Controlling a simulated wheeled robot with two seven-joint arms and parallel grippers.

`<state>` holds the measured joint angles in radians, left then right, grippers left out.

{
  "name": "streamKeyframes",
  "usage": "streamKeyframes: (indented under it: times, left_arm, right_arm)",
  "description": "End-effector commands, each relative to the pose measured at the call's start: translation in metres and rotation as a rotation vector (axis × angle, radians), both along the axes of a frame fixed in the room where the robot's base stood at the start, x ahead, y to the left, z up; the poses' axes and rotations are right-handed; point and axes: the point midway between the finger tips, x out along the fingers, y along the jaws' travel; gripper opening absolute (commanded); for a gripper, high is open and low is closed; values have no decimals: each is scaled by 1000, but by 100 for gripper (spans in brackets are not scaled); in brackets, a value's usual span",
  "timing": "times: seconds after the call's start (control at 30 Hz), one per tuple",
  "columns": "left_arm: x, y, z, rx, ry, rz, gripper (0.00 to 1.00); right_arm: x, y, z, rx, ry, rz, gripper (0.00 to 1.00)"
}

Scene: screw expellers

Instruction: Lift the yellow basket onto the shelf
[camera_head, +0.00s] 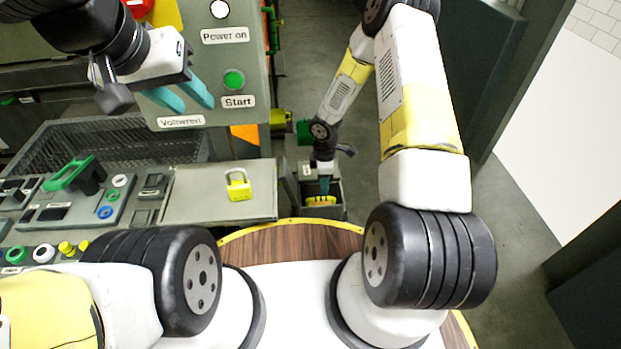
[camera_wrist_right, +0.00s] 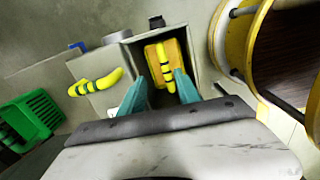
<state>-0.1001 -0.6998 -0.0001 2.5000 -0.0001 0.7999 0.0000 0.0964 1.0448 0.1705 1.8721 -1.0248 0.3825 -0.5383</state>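The yellow basket (camera_wrist_right: 176,52), orange-yellow with a black-striped handle, sits inside a grey open box in the right wrist view. In the head view the basket (camera_head: 321,200) shows only partly inside the box, below my right gripper (camera_head: 324,184). In the right wrist view my right gripper (camera_wrist_right: 160,92) has its teal fingers apart, above the box opening, with the striped handle between and beyond their tips. I cannot tell whether they touch it. My left gripper (camera_head: 184,98) is open and empty in front of the control panel. I cannot make out which surface is the shelf.
The grey box (camera_head: 335,205) stands beside a counter with a yellow padlock (camera_head: 238,184). A green crate (camera_wrist_right: 32,116) and a striped handle (camera_wrist_right: 97,83) lie left of the box in the right wrist view. The control panel (camera_head: 230,50) stands at the upper left. Floor right of my right arm is clear.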

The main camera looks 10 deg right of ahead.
Motion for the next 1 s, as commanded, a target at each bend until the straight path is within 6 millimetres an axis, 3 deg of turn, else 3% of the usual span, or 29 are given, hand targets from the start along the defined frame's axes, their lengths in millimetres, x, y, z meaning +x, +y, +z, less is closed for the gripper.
streamKeyframes:
  times: [0.1, 0.47, 0.7, 1.0]
  left_arm:
    - [0, 0, 0, 0, 0, 0, 36]
    - [0, 0, 0, 0, 0, 0, 36]
    - [0, 0, 0, 0, 0, 0, 36]
    - [0, 0, 0, 0, 0, 0, 36]
  right_arm:
    - [-7, 7, -22, 14, 18, 42, 39]
    - [-10, 8, -59, 18, 24, 58, 39]
    - [-12, 5, -94, 17, 24, 57, 39]
    - [-11, 4, -106, 17, 22, 56, 39]
